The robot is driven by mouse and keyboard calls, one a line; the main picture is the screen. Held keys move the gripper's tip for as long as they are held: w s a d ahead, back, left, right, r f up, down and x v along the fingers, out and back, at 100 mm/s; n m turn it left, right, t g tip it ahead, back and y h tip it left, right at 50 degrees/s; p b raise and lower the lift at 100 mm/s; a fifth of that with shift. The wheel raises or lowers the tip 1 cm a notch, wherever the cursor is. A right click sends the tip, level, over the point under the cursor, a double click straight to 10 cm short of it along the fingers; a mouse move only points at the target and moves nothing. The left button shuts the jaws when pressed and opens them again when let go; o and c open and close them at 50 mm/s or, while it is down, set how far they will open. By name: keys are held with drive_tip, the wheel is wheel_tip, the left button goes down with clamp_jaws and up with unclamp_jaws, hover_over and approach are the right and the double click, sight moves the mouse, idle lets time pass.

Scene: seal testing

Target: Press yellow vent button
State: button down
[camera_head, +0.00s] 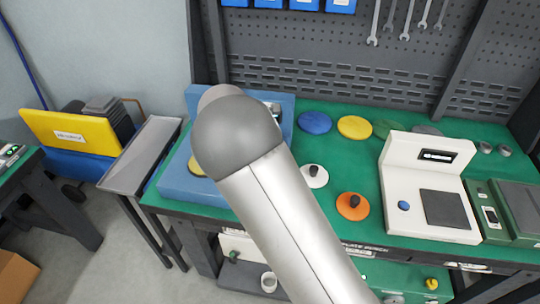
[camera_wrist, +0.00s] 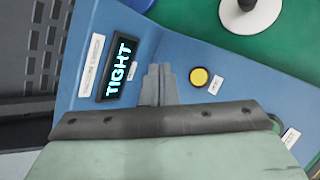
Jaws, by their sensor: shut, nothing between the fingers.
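The yellow vent button (camera_wrist: 199,77) is a small round button on the blue panel of the tester. A small white label (camera_wrist: 215,85) sits to its right in the wrist view. My gripper (camera_wrist: 158,70) is shut and empty. Its fingertips appear to the left of the button in the wrist view, between it and a display (camera_wrist: 118,70) reading "TIGHT". I cannot tell the height of the fingertips above the panel. In the head view, the blue tester (camera_head: 178,182) stands at the table's left end, and my arm hides my gripper and much of the panel.
A green round part (camera_wrist: 274,122) shows partly behind my gripper. On the green table are a white disc (camera_head: 313,176) and an orange disc (camera_head: 352,206) with black knobs, a blue disc (camera_head: 315,122), a yellow disc (camera_head: 354,127), and a white machine (camera_head: 413,152).

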drive_tip(key=shift+f, duration=0.15)
wheel_tip(320, 180, down, 8)
drive_tip(key=b, duration=0.6)
drive_tip(key=shift+f, duration=0.25)
idle(1.7)
drive_tip(key=shift+f+b, duration=0.45)
drive_tip(key=shift+b, duration=0.05)
drive_tip(key=shift+f+b, duration=0.3)
drive_tip(key=shift+f, duration=0.05)
idle(0.4)
drive_tip(key=shift+r, duration=0.1)
idle(0.3)
drive_tip(key=shift+r+p, duration=0.45)
drive_tip(key=shift+r, duration=0.2)
drive_tip(key=shift+r, duration=0.15)
